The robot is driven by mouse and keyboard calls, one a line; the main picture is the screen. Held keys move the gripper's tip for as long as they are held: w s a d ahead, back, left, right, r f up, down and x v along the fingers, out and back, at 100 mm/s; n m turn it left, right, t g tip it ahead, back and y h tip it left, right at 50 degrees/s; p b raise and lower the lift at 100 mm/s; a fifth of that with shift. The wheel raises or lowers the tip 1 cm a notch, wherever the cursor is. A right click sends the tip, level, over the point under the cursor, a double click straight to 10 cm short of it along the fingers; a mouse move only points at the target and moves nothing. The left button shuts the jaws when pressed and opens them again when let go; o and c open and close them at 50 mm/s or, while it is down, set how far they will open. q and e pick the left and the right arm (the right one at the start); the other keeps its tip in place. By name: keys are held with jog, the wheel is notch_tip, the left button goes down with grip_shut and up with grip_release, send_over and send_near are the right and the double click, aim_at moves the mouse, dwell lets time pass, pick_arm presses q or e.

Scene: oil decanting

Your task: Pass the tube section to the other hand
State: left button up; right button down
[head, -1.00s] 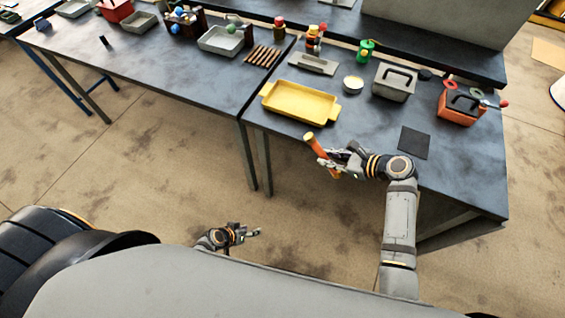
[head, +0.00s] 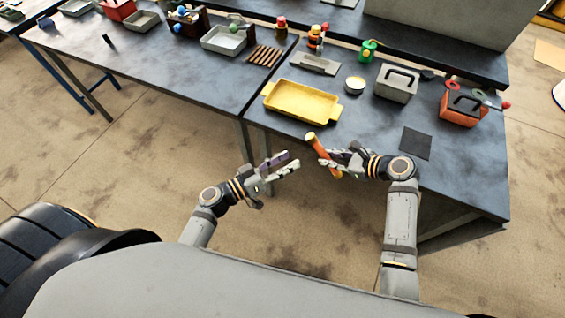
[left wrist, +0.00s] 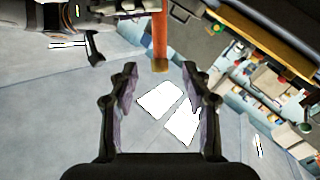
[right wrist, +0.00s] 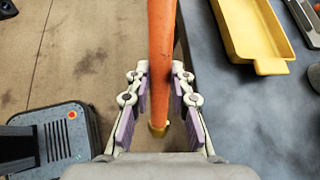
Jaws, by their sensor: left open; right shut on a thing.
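The tube section (head: 316,147) is an orange cylinder with a lighter yellowish end. My right gripper (head: 328,160) is shut on it and holds it tilted, near the front edge of the right table. In the right wrist view the tube (right wrist: 162,60) runs between the right fingers (right wrist: 160,100). My left gripper (head: 292,163) is open and empty, just left of the tube and apart from it.
A yellow tray (head: 300,101) lies on the right table behind the grippers. A dark square mat (head: 416,143), a grey box with a handle (head: 397,83) and an orange toolbox (head: 463,107) are to the right. Free floor lies below the left arm.

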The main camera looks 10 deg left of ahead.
aim_at(317, 145)
pick_arm(q)
jog(key=x, duration=1.1)
jog(key=shift+w+f, duration=0.1)
grip_shut()
pick_arm(e)
jog(key=c, duration=1.1)
grip_release()
jog(key=shift+d, duration=0.1)
pick_arm(q)
jog(key=shift+d, duration=0.1)
pick_arm(e)
jog(key=v, duration=1.2)
